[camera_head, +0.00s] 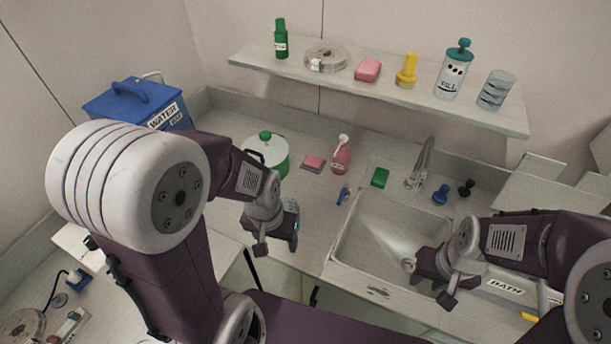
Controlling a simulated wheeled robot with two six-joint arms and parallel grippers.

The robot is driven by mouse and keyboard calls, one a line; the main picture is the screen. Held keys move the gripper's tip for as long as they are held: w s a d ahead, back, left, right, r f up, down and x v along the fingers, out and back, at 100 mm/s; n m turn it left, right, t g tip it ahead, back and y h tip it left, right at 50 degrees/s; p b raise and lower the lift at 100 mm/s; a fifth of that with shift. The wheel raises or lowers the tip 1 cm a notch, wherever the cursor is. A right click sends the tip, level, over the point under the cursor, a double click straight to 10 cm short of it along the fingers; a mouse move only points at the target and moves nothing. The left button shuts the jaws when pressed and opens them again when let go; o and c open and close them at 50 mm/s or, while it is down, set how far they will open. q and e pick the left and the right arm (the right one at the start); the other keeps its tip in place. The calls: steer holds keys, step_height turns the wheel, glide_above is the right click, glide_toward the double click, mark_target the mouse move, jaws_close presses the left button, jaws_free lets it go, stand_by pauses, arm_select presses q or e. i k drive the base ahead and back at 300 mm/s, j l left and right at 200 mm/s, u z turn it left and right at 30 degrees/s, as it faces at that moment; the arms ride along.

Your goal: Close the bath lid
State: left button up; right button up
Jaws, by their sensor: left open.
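A pale box with a label reading BATH (507,287) is at the lower right, largely hidden behind my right arm. Pale raised panels (545,185) stand behind that arm; I cannot tell whether one of them is the bath's lid. My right gripper (432,291) is over the front right of the sink, left of the BATH label, with its fingers partly hidden; I cannot tell how far they are apart. My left gripper (277,246) is open and empty over the counter's front edge, left of the sink.
A blue lidded box marked WATER (130,104) stands at the back left. A green-lidded pot (268,153), a pink bottle (341,158) and a green block (380,177) are on the counter. The sink (372,235) has a tap (421,160). A shelf (390,95) holds several items above.

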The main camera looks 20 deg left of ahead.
mark_target(551, 191)
steer(key=z, duration=1.7)
steer(key=i+l+u, duration=0.1)
steer(key=l, duration=0.3)
steer(key=i+l+u, duration=0.1)
steer(key=l, duration=0.35)
steer(key=l+u, duration=0.1)
steer(key=l, duration=0.35)
steer(key=i, duration=0.05)
